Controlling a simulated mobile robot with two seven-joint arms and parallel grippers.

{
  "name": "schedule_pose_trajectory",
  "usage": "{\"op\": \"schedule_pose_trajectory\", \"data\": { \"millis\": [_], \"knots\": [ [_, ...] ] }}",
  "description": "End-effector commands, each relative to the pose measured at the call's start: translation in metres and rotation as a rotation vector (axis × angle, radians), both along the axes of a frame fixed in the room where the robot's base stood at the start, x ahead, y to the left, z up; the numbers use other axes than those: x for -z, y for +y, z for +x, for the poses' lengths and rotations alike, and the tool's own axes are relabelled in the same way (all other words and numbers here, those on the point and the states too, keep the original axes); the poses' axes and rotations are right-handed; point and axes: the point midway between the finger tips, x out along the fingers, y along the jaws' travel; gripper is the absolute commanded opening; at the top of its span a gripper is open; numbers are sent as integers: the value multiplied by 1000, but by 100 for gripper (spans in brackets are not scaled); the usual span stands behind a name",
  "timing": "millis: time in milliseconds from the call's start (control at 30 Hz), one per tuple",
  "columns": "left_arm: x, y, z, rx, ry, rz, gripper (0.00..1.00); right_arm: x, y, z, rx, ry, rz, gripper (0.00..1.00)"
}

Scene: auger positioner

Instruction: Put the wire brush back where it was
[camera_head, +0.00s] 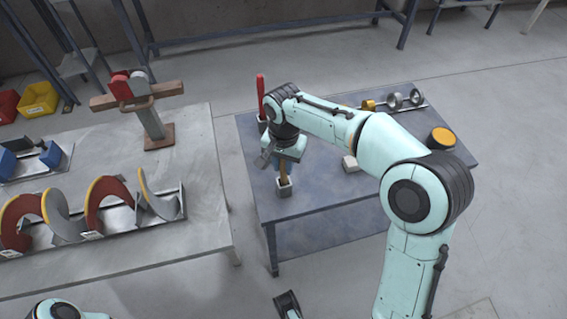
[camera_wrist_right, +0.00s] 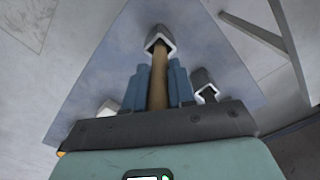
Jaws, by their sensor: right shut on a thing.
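The wire brush shows as a wooden handle (camera_head: 282,173) just above a small square grey holder (camera_head: 284,188) at the front left of the blue-grey table. In the right wrist view the handle (camera_wrist_right: 159,80) runs between the blue fingers, and its far end is at or inside the holder's opening (camera_wrist_right: 160,40). The brush's bristles are hidden. My right gripper (camera_head: 283,165) is shut on the handle, above the holder. In the right wrist view the right gripper (camera_wrist_right: 160,82) grips it from both sides.
The blue-grey table (camera_head: 330,205) also bears a red-handled tool (camera_head: 261,92) in a holder, a pale block (camera_head: 350,163), a yellow-topped round thing (camera_head: 441,138) and metal rings (camera_head: 405,98). A grey table (camera_head: 200,235) with auger parts stands left, across a gap.

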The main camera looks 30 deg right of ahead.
Motion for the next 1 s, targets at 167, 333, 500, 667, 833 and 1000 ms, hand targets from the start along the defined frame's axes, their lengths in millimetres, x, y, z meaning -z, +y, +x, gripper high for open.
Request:
{"op": "schedule_pose_trajectory", "data": {
  "millis": [167, 333, 500, 667, 833, 1000],
  "knots": [
    [1, 0, 0, 0, 0, 0, 48, 1, 0, 0, 0, 0, 0, 0],
    [1, 0, 0, 0, -1, 0, 48, 3, 0, 0, 0, 0, 0, 50],
    [1, 0, 0, 0, -1, 0, 48, 3, 0, 0, 0, 0, 0, 50],
    [-1, 0, 0, 0, 0, 0, 48, -2, 0, 0, 0, -1, 0, 50],
    [-6, 0, -2, 2, 8, -1, 48, -27, 0, 1, -1, -5, 0, 50],
    [-15, 0, -6, 4, 20, -2, 48, -66, 1, 1, -1, -6, 1, 50]
  ]
}}
